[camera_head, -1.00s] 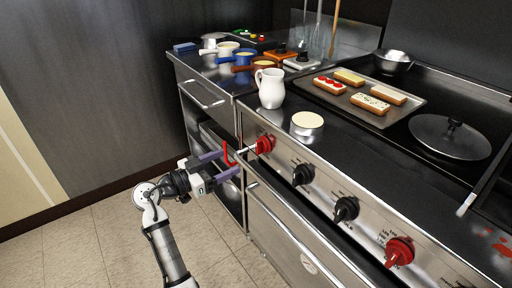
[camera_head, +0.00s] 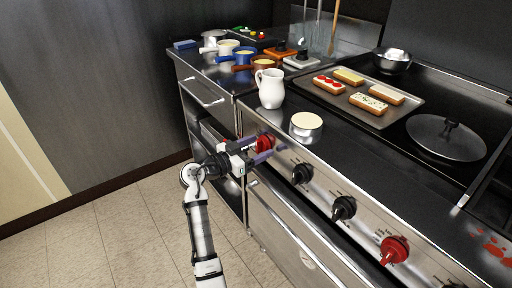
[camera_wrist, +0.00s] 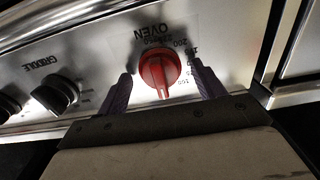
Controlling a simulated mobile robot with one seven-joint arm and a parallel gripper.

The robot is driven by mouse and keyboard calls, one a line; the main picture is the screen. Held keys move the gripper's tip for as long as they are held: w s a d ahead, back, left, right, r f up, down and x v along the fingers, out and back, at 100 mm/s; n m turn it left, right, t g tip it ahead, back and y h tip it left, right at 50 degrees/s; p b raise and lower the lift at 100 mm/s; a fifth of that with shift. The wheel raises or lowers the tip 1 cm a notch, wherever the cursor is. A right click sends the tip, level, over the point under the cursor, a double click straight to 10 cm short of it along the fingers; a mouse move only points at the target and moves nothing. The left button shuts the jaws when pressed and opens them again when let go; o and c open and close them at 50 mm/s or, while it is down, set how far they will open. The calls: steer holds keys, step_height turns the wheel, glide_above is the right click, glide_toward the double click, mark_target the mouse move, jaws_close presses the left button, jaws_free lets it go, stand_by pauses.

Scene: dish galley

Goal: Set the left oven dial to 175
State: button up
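The left oven dial (camera_head: 265,142) is a red knob at the left end of the stove's front panel. In the wrist view the red dial (camera_wrist: 159,72) sits under the word OVEN, with numbers around it, seen upside down; its ridge points down in the picture. The exact setting is too blurred to read. My gripper (camera_head: 262,150) is at the dial, its purple fingers apart. In the wrist view my gripper (camera_wrist: 160,88) has one finger on each side of the dial, with a visible gap on both sides.
A black griddle knob (camera_wrist: 55,94) is beside the dial. More knobs, black (camera_head: 302,173) and red (camera_head: 394,250), follow along the panel. An oven door handle (camera_head: 300,236) runs below. A white pitcher (camera_head: 270,88) and round tin (camera_head: 306,127) stand above the panel.

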steer(key=c, duration=0.9)
steer(key=shift+c, duration=0.2)
